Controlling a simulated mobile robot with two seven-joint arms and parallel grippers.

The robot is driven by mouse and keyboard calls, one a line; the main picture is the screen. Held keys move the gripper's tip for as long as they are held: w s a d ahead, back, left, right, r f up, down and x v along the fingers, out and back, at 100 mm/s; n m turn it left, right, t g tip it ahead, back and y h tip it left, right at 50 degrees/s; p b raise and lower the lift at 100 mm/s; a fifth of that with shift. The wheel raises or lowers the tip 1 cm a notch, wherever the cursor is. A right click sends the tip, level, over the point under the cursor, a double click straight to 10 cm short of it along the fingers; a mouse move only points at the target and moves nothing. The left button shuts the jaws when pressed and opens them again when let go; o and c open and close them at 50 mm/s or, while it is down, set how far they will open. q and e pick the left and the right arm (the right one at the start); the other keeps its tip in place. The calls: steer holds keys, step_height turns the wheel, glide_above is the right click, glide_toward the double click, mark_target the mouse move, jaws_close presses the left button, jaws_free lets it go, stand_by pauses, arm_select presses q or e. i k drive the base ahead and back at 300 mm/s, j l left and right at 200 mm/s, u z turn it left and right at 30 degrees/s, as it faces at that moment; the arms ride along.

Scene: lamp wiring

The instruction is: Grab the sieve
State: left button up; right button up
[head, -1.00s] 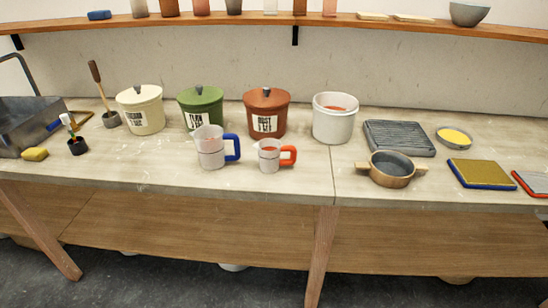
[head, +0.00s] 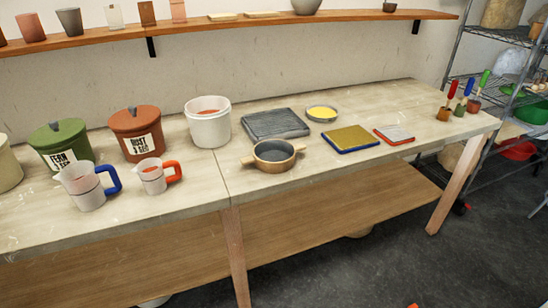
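The sieve (head: 274,160) appears to be the round wooden-rimmed piece with two stub handles and a dark grey inside. It sits upright on the long pale worktable (head: 330,185) near the front edge, just right of the table's seam. It is in front of a grey ribbed slab (head: 275,124), very close to it in the picture. Nothing is holding the sieve. Neither of my grippers can be made out in the head view.
Left of the sieve stand a white bucket (head: 208,125), a red-handled jug (head: 153,178), a blue-handled jug (head: 84,188) and lidded pots. Right are a yellow dish (head: 321,113) and two flat screens (head: 351,139). The table's front edge right of the sieve is clear.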

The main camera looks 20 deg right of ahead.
mark_target(273, 156)
steer(key=i+l+u, duration=0.1)
steer(key=l+u, duration=0.3)
steer(key=l, duration=0.35)
steer(key=l+u, duration=0.4)
steer(key=l, duration=0.4)
